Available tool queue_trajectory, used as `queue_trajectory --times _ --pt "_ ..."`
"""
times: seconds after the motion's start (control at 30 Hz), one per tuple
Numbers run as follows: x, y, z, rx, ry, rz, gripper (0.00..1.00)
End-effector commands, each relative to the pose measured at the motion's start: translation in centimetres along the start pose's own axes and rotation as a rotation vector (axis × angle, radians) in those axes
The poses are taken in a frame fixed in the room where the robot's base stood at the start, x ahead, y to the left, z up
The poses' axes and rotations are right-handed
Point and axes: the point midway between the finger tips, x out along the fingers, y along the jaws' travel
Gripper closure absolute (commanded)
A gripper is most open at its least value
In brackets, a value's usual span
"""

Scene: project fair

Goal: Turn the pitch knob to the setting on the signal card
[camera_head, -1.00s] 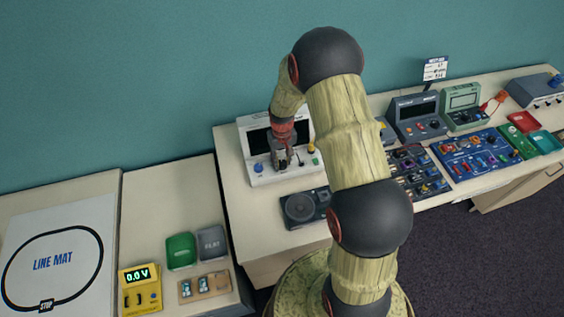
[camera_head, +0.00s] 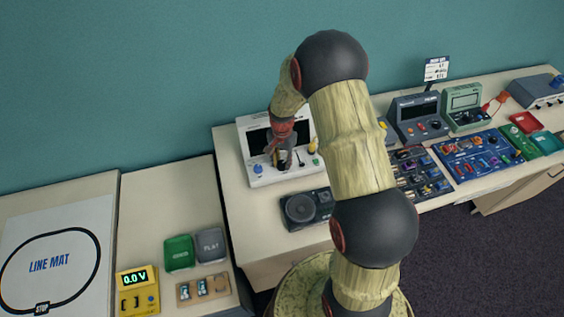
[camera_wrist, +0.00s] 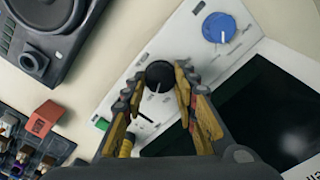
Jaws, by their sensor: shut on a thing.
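A white console (camera_head: 289,178) with a dark screen stands on the table; it also fills the middle of the wrist view (camera_wrist: 182,46). In the wrist view a black knob (camera_wrist: 159,74) with a white pointer line sits on its panel. My gripper (camera_wrist: 157,86) is shut on this black knob, one finger on each side. In the head view my gripper (camera_head: 281,163) is over the console and hides the knob. A blue knob (camera_wrist: 218,28) is beside it on the panel. No knob label is readable. A small white card (camera_head: 436,69) stands at the back; its writing is too small to read.
A green switch (camera_wrist: 102,124) and a slim lever are near my fingers. A dark speaker box (camera_head: 301,208) stands in front of the console. Grey and green instruments (camera_head: 418,117) and blue boards (camera_head: 480,153) fill the right of the table. My arm hides the middle.

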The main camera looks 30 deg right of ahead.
Motion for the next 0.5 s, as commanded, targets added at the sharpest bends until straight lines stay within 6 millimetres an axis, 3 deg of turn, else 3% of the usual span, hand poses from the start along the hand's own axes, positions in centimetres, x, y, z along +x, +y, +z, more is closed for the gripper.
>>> queue_trajectory --times 0.5 --pt "-0.06 -0.10 -0.05 0.153 0.002 -0.002 0.97"
